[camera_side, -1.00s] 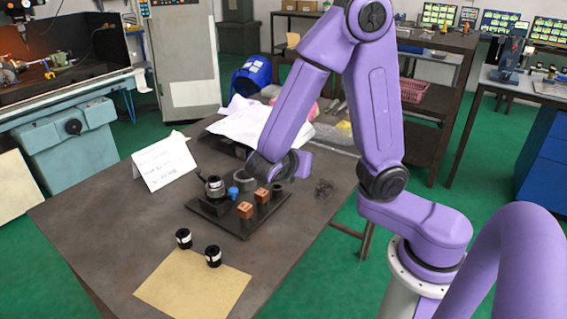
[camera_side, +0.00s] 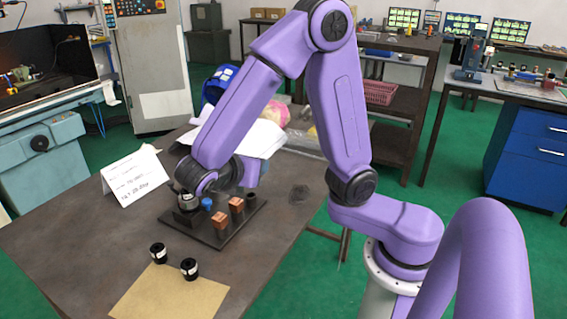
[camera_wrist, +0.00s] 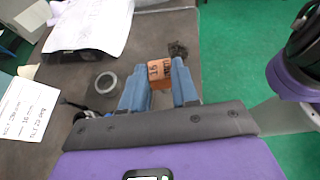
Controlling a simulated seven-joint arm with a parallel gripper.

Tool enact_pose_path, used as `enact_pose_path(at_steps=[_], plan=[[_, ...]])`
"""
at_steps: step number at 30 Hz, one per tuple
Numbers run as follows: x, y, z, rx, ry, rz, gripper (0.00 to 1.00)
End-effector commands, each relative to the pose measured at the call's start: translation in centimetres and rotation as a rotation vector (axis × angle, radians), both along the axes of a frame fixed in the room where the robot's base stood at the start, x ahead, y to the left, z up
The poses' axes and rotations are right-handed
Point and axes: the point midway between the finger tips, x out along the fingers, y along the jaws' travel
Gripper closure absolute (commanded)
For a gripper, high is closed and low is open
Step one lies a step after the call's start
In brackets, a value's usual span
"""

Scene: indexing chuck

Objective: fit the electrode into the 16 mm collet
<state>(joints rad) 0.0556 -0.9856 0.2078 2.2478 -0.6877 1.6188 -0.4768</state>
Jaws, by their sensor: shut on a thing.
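In the wrist view my gripper (camera_wrist: 158,88) has its two blue fingers shut on a copper-coloured electrode block (camera_wrist: 160,70) marked "16". In the side view my wrist (camera_side: 205,172) is low over the left end of a dark base plate (camera_side: 215,238), above the silver-and-black chuck (camera_side: 187,203).
Two black cylinders with white bands (camera_side: 158,253) (camera_side: 189,268) stand by a tan sheet (camera_side: 172,296). A folded card (camera_side: 135,176) stands left.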

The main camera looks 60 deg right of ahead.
Motion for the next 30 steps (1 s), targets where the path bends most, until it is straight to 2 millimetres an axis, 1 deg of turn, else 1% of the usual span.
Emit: enact_pose_path(at_steps=[1,3,9,12,18,21,24,30], plan=[[1.4,1.0,0.1,0.001,-0.001,-0.011,1.0],[3.2,2.1,0.2,0.003,0.0,-0.024,1.0],[8.6,4.3,0.4,0.002,0.001,-0.065,1.0],[11.3,5.0,0.5,0.001,-0.001,-0.086,1.0],[15.8,5.2,0.5,-0.008,-0.006,-0.129,1.0],[17.2,5.0,0.5,-0.011,-0.007,-0.146,1.0],[18.1,4.8,0.5,-0.015,-0.009,-0.157,1.0],[18.7,4.7,0.5,-0.016,-0.01,-0.163,1.0]])
